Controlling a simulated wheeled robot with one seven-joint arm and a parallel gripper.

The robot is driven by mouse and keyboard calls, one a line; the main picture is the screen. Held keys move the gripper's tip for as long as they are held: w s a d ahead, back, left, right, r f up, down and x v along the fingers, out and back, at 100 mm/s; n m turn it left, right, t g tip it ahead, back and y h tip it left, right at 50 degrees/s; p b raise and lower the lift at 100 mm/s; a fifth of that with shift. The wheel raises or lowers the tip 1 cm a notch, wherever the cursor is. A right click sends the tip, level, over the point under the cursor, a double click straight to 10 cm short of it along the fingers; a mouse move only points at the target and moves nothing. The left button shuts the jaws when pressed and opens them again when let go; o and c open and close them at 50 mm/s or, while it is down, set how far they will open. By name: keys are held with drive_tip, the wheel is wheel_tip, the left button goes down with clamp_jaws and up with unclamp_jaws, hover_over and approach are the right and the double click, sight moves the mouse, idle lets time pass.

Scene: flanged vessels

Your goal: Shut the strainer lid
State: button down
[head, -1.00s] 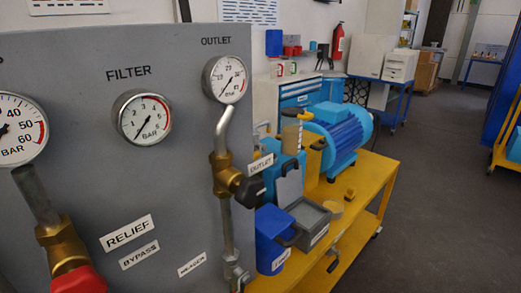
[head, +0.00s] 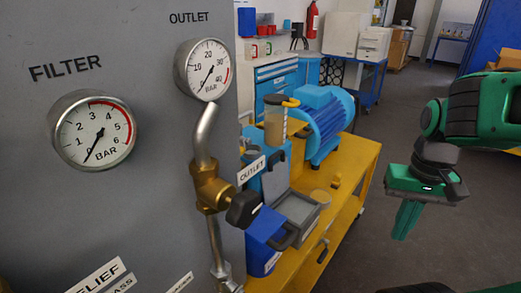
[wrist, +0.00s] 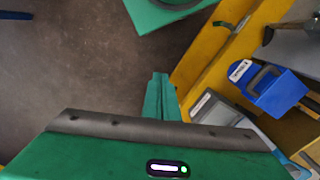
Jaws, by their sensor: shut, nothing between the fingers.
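The strainer looks to be the grey box (head: 300,208) on the yellow bench, with a label on its front. Its grey lid (head: 276,180) stands raised at the back, so the box is open. In the wrist view part of the grey box (wrist: 213,108) shows beyond my gripper, partly hidden by it. My gripper (head: 407,228) is shut and empty, pointing down over the floor, to the right of the bench and well apart from the lid. Its green fingers also show in the wrist view (wrist: 160,92).
A blue box (head: 264,232) with a dark handle stands beside the strainer. The gauge panel (head: 120,190) fills the left. The floor (head: 385,160) right of the bench is clear.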

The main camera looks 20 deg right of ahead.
drive_tip(key=w+a+r+n+t, duration=0.1)
drive_tip(key=w+a+r+n, duration=0.2)
drive_tip(key=w, duration=0.6)
drive_tip(key=w+a+r+n+t+y, duration=0.1)
drive_tip(key=w+a+r+n, duration=0.2)
drive_tip(key=w, duration=0.6)
drive_tip(key=w+a+r+n+t, duration=0.1)
drive_tip(key=w+a+r+n, duration=0.2)
drive_tip(key=w, duration=0.6)
drive_tip(key=w+a+n+y, duration=0.1)
drive_tip(key=w+a+n, duration=0.4)
drive_tip(key=w+a, duration=0.6)
drive_tip(key=shift+t, duration=0.4)
drive_tip(key=x, duration=0.8)
drive_tip(key=shift+s, duration=0.2)
drive_tip(key=shift+s+d+f, duration=0.1)
drive_tip(key=shift+d+f, duration=0.05)
drive_tip(key=shift+f, duration=0.15)
drive_tip(key=shift+s+d, duration=0.5)
drive_tip(key=shift+s, duration=0.2)
drive_tip(key=shift+s+d, duration=0.5)
drive_tip(key=shift+s, duration=0.25)
